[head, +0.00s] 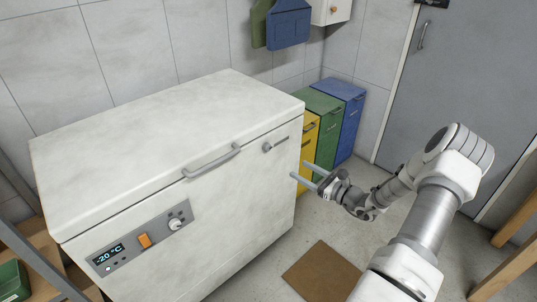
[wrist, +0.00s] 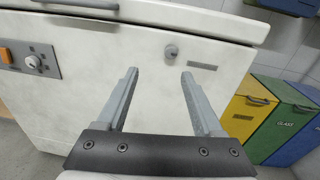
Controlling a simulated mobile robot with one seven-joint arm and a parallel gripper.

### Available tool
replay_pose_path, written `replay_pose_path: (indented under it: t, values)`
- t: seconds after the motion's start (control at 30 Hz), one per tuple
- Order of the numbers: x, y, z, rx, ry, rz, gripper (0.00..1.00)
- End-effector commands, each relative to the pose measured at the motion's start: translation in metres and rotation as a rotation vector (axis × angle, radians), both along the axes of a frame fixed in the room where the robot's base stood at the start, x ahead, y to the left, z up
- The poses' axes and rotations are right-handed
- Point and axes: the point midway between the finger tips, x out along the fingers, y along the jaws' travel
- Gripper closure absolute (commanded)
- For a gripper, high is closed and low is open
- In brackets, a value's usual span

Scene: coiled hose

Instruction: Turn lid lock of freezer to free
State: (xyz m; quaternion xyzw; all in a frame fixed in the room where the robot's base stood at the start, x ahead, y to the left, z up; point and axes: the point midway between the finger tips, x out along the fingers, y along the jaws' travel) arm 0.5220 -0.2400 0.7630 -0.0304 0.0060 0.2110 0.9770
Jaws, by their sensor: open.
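The white chest freezer (head: 235,190) stands at the left in the head view with its lid (head: 165,135) shut. The lid lock (head: 267,147) is a small grey knob on the upper right of the front face, left of a small dark label plate. In the wrist view the lock (wrist: 171,51) shows ahead, between and beyond my fingertips, apart from them. My gripper (head: 299,171) is open and empty, to the right of and lower than the lock in the head view. Its two grey fingers also show in the wrist view (wrist: 159,72). The lock's exact setting is too small to tell.
A lid handle (head: 212,163) sits left of the lock. A control panel (head: 143,238) shows -20 °C. Yellow, green and blue bins (head: 345,110) stand behind my gripper. Brown cardboard (head: 322,272) lies on the floor. A grey door (head: 455,90) is at the right.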

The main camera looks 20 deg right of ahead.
Motion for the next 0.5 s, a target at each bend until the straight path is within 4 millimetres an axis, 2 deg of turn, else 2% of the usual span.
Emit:
replay_pose_path:
  t: [0.03,0.1,0.27,0.5]
  values:
    - [-0.001,-0.009,-0.008,0.029,0.0,-0.035,0.31]
    - [-0.001,-0.015,-0.013,0.053,-0.001,-0.064,0.31]
    - [0.01,-0.015,-0.015,0.065,-0.004,-0.08,0.31]
    - [0.053,0.003,-0.017,0.063,-0.003,-0.075,0.31]
